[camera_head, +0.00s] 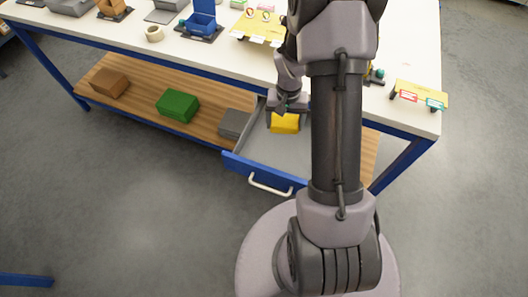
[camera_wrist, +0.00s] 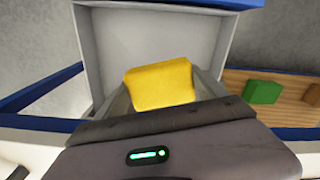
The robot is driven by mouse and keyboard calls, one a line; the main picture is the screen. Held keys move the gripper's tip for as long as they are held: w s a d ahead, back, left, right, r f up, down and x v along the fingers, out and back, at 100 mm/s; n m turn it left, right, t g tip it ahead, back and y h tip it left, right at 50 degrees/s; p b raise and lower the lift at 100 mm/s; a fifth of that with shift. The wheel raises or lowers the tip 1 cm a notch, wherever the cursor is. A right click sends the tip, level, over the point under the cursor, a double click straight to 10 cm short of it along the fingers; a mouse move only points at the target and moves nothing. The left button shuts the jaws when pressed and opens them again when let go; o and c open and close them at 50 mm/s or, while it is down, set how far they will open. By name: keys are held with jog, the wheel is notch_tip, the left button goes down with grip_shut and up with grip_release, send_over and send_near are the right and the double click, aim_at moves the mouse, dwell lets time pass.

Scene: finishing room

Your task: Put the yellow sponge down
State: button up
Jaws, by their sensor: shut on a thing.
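The yellow sponge (camera_head: 285,123) is a small block held at the end of my arm. My gripper (camera_head: 287,108) is shut on it, above the open drawer (camera_head: 262,153) under the table. In the wrist view the sponge (camera_wrist: 160,84) sits between my gripper's fingers (camera_wrist: 163,92), with the light grey drawer floor (camera_wrist: 120,40) behind it. The sponge appears apart from the drawer floor, but the exact height is hard to tell. My gripper and arm hide part of the drawer.
The drawer has a blue front with a pale handle (camera_head: 270,184). A wooden shelf (camera_head: 140,98) holds a brown block (camera_head: 109,83), a green block (camera_head: 178,105) and a grey block (camera_head: 234,124). The white tabletop (camera_head: 190,62) above carries a tape roll (camera_head: 154,33), a blue box (camera_head: 201,20) and yellow boards.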

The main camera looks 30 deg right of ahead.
jog(key=s+d+f+m+b, duration=0.1)
jog(key=d+f, duration=0.1)
jog(key=f, duration=0.1)
jog(key=s+d+f+m+b, duration=0.1)
jog(key=d+f, duration=0.2)
jog(key=s+d+f+m+b, duration=0.1)
jog(key=s+d+f, duration=0.1)
jog(key=d+f, duration=0.1)
jog(key=shift+s+d+f, duration=0.1)
jog(key=shift+f, duration=0.5)
jog(key=b, duration=0.4)
send_over(264, 156)
jog(key=shift+d+f, duration=0.25)
jog(key=shift+f, duration=0.6)
jog(key=shift+w+a+f, duration=0.2)
jog(key=shift+f+b, duration=0.95)
jog(key=shift+f, duration=0.5)
jog(key=shift+f+b, duration=0.35)
jog(key=o, duration=1.7)
jog(key=shift+s, duration=0.1)
